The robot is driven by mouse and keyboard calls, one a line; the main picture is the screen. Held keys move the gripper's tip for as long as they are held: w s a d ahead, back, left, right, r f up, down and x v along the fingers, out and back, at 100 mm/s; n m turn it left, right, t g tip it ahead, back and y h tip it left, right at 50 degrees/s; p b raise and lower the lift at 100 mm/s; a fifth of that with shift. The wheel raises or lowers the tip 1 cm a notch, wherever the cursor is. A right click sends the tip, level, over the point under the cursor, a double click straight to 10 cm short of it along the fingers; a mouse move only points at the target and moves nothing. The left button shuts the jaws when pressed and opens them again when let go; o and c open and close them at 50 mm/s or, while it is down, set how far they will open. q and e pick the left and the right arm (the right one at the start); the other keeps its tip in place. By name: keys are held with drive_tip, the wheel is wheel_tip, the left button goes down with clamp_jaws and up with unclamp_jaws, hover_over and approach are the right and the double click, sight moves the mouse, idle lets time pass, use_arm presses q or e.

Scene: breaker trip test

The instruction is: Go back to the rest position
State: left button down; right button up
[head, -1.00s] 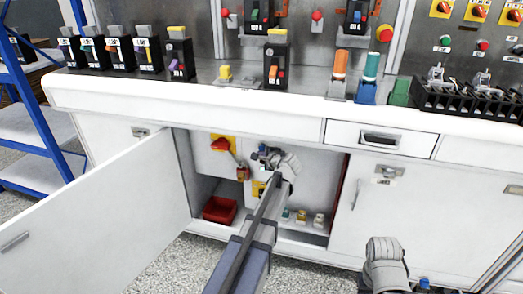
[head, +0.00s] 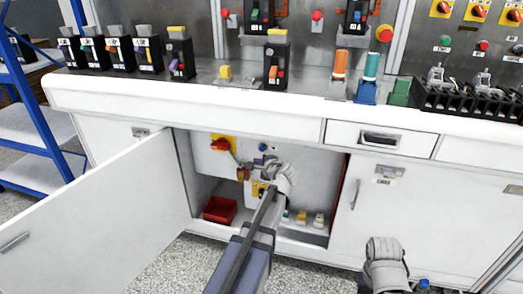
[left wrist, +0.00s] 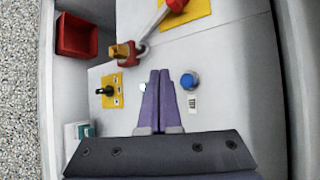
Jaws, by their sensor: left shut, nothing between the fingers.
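My left gripper (head: 264,169) is inside the open cabinet, in front of its inner panel. In the left wrist view its two purple fingers (left wrist: 159,76) are together with nothing between them. They point at the panel between a blue round button (left wrist: 189,81) and a yellow plate with a black switch (left wrist: 112,91). I cannot tell whether the tips touch the panel.
The cabinet door (head: 100,215) stands open at the left. A red rotary switch (head: 220,145) is on the panel. A red bin (head: 220,210) sits on the cabinet floor. The bench's front edge (head: 200,114) runs above the opening. A blue shelf frame (head: 40,100) stands far left.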

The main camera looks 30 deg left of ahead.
idle(0.6)
use_arm(q)
drive_tip(key=s+d+f+n+g+h, duration=0.1)
drive_tip(key=s+d+f+n+h, duration=0.2)
drive_tip(key=d, duration=0.4)
drive_tip(key=s+d+f+g+h, duration=0.1)
drive_tip(key=s+d+f+g, duration=0.15)
drive_tip(key=s+d, duration=0.35)
drive_tip(key=s+d+f+n+g+h, duration=0.1)
drive_tip(key=s+d+f+n+h, duration=0.2)
drive_tip(key=d, duration=0.6)
drive_tip(key=s+d+f+n+g+h, duration=0.15)
drive_tip(key=s+d+f+g, duration=0.25)
drive_tip(key=s+d, duration=0.95)
wheel_tip(320, 180, up, 34)
drive_tip(key=p, duration=3.4)
drive_tip(key=shift+h, duration=0.35)
drive_tip(key=shift+a+t, duration=0.1)
drive_tip(key=shift+t, duration=0.15)
